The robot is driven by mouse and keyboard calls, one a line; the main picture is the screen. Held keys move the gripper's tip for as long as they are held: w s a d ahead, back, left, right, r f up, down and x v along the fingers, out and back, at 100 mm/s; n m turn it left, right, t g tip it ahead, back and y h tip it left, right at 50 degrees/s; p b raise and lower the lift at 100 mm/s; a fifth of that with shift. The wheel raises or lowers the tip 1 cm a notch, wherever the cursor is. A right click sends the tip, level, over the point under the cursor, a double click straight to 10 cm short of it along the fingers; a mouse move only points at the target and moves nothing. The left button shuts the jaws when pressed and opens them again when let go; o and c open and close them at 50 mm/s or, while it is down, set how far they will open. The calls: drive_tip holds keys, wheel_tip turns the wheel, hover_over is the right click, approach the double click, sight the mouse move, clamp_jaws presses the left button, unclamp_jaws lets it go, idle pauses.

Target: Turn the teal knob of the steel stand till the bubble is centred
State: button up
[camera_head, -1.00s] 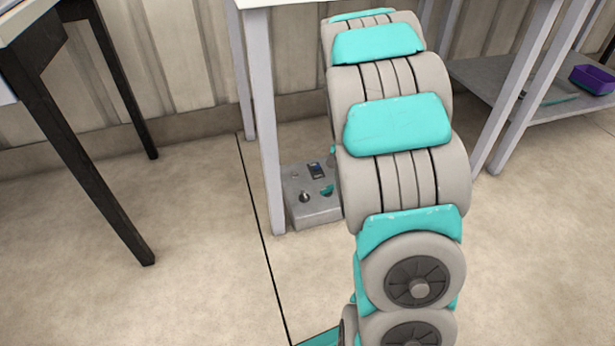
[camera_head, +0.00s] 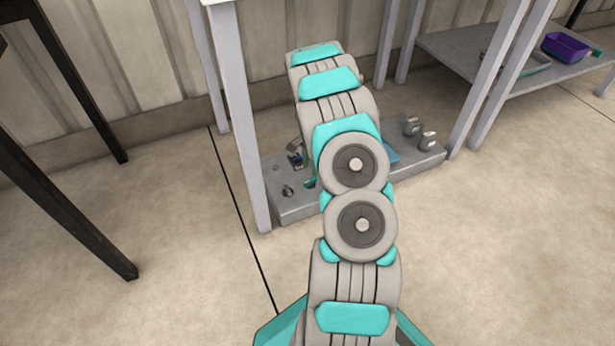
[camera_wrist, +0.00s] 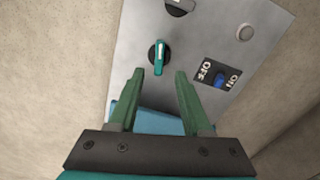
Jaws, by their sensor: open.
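The steel stand (camera_head: 295,212) is a long grey block on the floor under a table; its panel (camera_wrist: 205,22) fills much of the wrist view. The teal knob (camera_wrist: 159,57), with a pale pointer line, sits just beyond my fingertips, near the left one. In the head view a bit of teal knob (camera_head: 309,183) shows beside my arm. My gripper (camera_wrist: 160,76) is open and empty, with its green fingers apart; in the head view my arm hides it. A small round disc (camera_wrist: 246,32) lies at the upper right of the panel; I cannot make out a bubble in it.
A black knob (camera_wrist: 180,5) and a blue OFF/ON rocker switch (camera_wrist: 218,82) are close to the teal knob. A blue surface (camera_wrist: 148,118) shows between my fingers. Table legs (camera_head: 240,130) flank the stand. Two grey posts (camera_head: 427,141) rise at its right end.

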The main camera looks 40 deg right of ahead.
sight(310, 180)
wheel_tip(310, 180, down, 7)
drive_tip(key=shift+s+r, duration=0.1)
drive_tip(key=shift+r, duration=0.05)
clamp_jaws()
idle(0.5)
